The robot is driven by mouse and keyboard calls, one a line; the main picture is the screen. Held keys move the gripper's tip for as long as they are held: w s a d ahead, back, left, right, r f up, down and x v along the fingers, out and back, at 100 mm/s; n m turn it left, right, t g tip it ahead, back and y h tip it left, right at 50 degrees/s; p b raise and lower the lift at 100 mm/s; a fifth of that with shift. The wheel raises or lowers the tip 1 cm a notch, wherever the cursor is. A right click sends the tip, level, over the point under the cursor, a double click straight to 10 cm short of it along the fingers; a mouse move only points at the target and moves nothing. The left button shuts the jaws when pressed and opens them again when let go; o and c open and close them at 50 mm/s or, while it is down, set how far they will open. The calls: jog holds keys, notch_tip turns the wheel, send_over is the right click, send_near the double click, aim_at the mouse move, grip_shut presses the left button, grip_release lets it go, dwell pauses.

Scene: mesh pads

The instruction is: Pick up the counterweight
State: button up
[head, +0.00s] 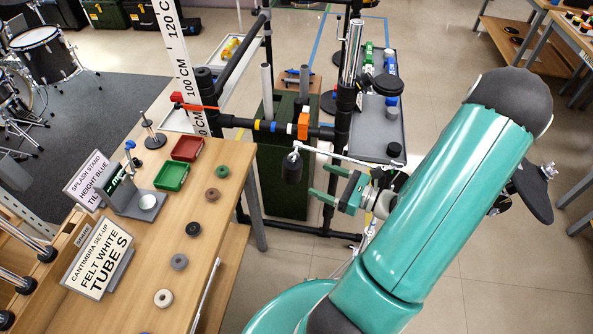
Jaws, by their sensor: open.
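A dark grey cylinder (292,168), which looks like the counterweight, hangs near a white hook at the end of a thin pale rod (348,158). It is left of my gripper, in front of the dark frame. My gripper (322,183) is green, open and empty. Its two fingers point left toward the cylinder, with a small gap in the picture between fingertips and cylinder. The depth between them is hard to judge. My teal arm covers the area to the right of the gripper.
A wooden table (215,170) at left holds several ring pads, a red tray (187,148), a green tray (171,176) and signs. A dark pipe frame (340,125) with an orange clamp (303,126) stands behind the cylinder. A grey shelf (376,130) is behind right. Floor at lower right is clear.

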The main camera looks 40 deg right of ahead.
aim_at(301, 170)
jog(key=x, duration=0.9)
jog(key=shift+d+f, duration=0.1)
grip_shut()
